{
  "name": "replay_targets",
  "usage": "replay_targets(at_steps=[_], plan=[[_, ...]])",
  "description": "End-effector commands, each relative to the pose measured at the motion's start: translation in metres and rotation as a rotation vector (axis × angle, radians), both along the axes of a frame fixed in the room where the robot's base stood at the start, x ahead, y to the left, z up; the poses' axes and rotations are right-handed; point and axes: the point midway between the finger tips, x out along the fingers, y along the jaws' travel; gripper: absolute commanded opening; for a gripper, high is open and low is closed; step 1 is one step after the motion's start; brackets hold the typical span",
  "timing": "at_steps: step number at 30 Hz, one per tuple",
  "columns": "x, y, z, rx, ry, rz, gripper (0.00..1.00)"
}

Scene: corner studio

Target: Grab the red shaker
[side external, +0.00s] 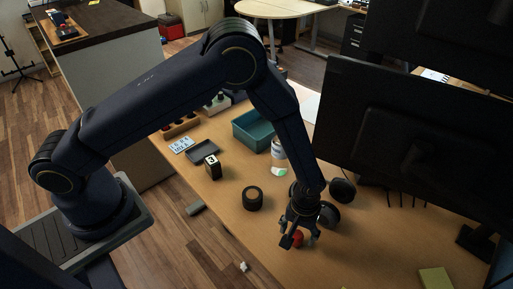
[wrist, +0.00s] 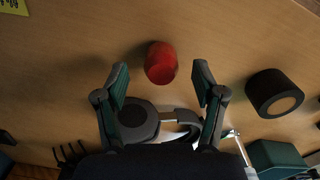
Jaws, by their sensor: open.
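The red shaker (wrist: 161,63) stands on the wooden desk in the wrist view, near the middle and a little beyond my fingertips. In the side external view only part of the red shaker (side external: 298,238) shows, low between the fingers. My gripper (wrist: 161,80) is open and empty, with one finger to each side of the shaker's line. In the side external view my gripper (side external: 297,238) hangs low over the desk, close around the shaker. I cannot tell whether a finger touches it.
Black headphones (wrist: 136,122) lie under and behind my fingers. A black cylinder (wrist: 275,93) stands to the right in the wrist view. A teal bin (side external: 254,128), a bottle (side external: 279,158) and a number block (side external: 212,166) stand further back. Large monitors (side external: 415,130) rise at the right.

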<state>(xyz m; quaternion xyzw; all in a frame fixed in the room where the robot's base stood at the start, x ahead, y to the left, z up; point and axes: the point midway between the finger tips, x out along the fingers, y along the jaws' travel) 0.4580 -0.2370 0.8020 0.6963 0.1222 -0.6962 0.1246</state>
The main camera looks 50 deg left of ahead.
Motion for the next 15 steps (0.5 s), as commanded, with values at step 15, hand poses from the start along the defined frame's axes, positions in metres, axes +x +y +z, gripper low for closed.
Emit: replay_targets(at_steps=[15], plan=[[0.002,0.002,-0.033,-0.001,-0.001,0.001,0.66]])
